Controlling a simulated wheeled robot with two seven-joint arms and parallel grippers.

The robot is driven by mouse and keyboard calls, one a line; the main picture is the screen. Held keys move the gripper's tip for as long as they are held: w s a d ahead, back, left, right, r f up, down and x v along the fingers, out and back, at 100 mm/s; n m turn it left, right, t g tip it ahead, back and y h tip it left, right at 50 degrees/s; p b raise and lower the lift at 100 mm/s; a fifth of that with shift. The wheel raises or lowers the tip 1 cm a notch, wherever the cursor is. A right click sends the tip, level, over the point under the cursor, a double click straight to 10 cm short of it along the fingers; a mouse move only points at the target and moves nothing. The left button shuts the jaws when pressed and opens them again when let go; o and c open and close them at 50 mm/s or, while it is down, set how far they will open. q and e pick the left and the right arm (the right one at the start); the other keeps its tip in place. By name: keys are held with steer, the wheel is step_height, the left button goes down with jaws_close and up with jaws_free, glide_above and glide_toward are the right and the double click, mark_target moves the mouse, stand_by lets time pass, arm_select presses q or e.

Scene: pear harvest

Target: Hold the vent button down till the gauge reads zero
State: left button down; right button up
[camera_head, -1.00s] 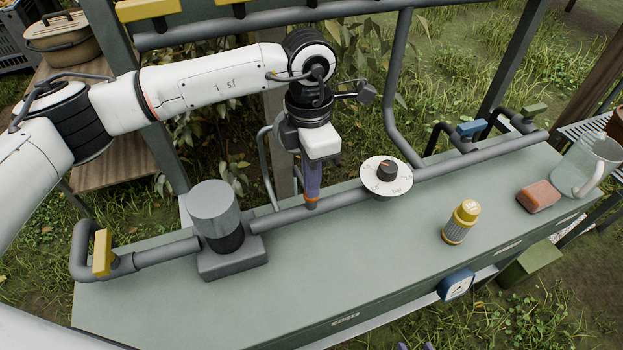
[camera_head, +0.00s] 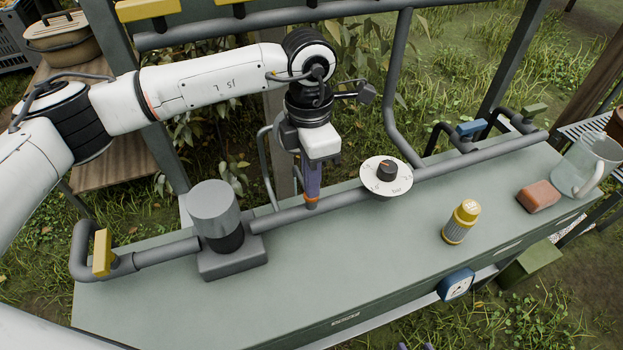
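My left gripper (camera_head: 312,197) points straight down over the grey pipe along the bench. Its purple fingers look closed together, with their tips at a small orange piece on the pipe, which may be the vent button. The tips hide most of it, and I cannot tell how far it is pressed. A white round dial (camera_head: 374,190) marked "bar", with a black knob, sits on the pipe to the right. A blue-framed gauge (camera_head: 456,285) is on the bench front; its reading is too small to tell. Two purple tips of my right gripper (camera_head: 414,347) show apart at the bottom edge.
The green bench (camera_head: 350,265) carries a grey cylinder on a block (camera_head: 231,258), a yellow-capped container (camera_head: 461,222), a reddish block (camera_head: 539,196) and a clear jug (camera_head: 585,168). Yellow (camera_head: 102,252), blue (camera_head: 471,129) and green handles are on the pipes. The front middle is clear.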

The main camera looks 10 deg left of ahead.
arm_select(q)
steer(key=shift+s+a+f, duration=0.15)
steer(key=shift+a+f, duration=0.05)
steer(key=shift+f, duration=0.3)
steer(key=r+p, duration=0.1)
steer(key=r, duration=0.1)
steer(key=r+p, duration=0.2)
steer(key=r, duration=0.1)
steer(key=shift+w+d+r, duration=0.1)
steer(key=shift+w+r, duration=0.2)
steer(key=shift+w, duration=0.05)
step_height(320, 180, up, 9)
steer(key=b, duration=0.2)
steer(key=shift+w+r, duration=0.15)
steer(key=shift+r, duration=0.05)
